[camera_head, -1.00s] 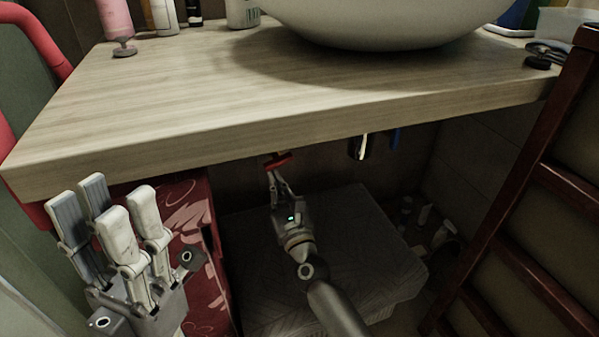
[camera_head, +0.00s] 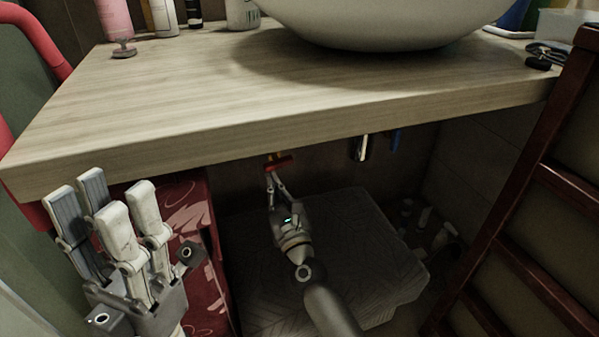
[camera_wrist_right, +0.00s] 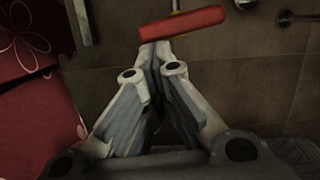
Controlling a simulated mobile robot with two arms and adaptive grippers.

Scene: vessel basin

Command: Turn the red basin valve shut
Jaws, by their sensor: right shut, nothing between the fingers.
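The red valve handle (camera_head: 279,164) sits under the wooden counter, left of the metal drain pipe (camera_head: 361,148). In the right wrist view the red handle (camera_wrist_right: 182,23) lies across the top, slightly tilted, on a brass stem. My right gripper (camera_head: 271,172) is under the counter, its fingers shut and empty. Its fingertips (camera_wrist_right: 158,48) are at the lower edge of the handle's left half; I cannot tell whether they touch it. My left gripper (camera_head: 103,192) is at the lower left in front of the counter, fingers pointing up, open and empty.
The counter edge (camera_head: 300,133) hangs over my right arm. A white basin (camera_head: 380,20) stands on the counter. A blue valve (camera_head: 396,139) is right of the drain pipe. A patterned red box (camera_head: 205,285) is at left, a grey box (camera_head: 375,260) below, a wooden ladder (camera_head: 520,190) at right.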

